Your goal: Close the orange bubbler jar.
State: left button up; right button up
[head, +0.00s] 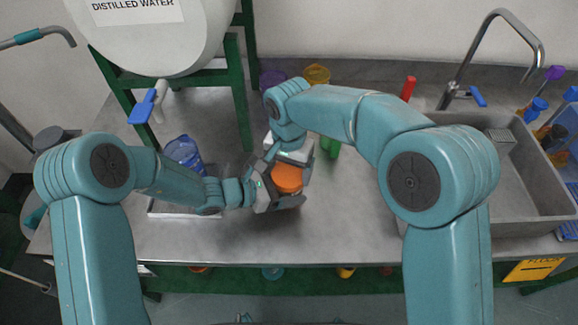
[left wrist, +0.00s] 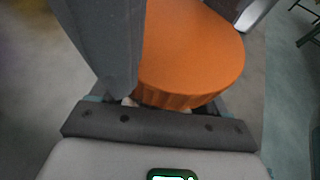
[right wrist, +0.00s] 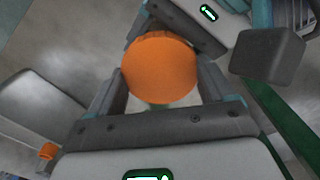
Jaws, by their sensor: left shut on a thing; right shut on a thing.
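The orange bubbler jar shows mainly as its round orange lid (head: 287,178), over the middle of the counter. The lid also fills much of the left wrist view (left wrist: 190,50), with a ridged side. In the right wrist view the orange top (right wrist: 160,68) lies between the fingers, with a pale part below it. My left gripper (head: 279,198) is shut on the jar from the left. My right gripper (head: 289,160) is shut on it from behind. The jar body is mostly hidden, so I cannot tell which part each gripper grips or how the lid sits.
A blue container (head: 183,152) stands on a tray at the left. A green object (head: 331,147), a yellow cup (head: 316,74) and a purple one (head: 272,78) stand behind my right arm. The sink (head: 500,190) is at the right. The counter's front middle (head: 340,230) is clear.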

pick_arm(q)
grip_shut()
pick_arm(e)
jog(key=m, duration=1.6)
jog(key=o, duration=1)
jog(key=shift+c, duration=0.2)
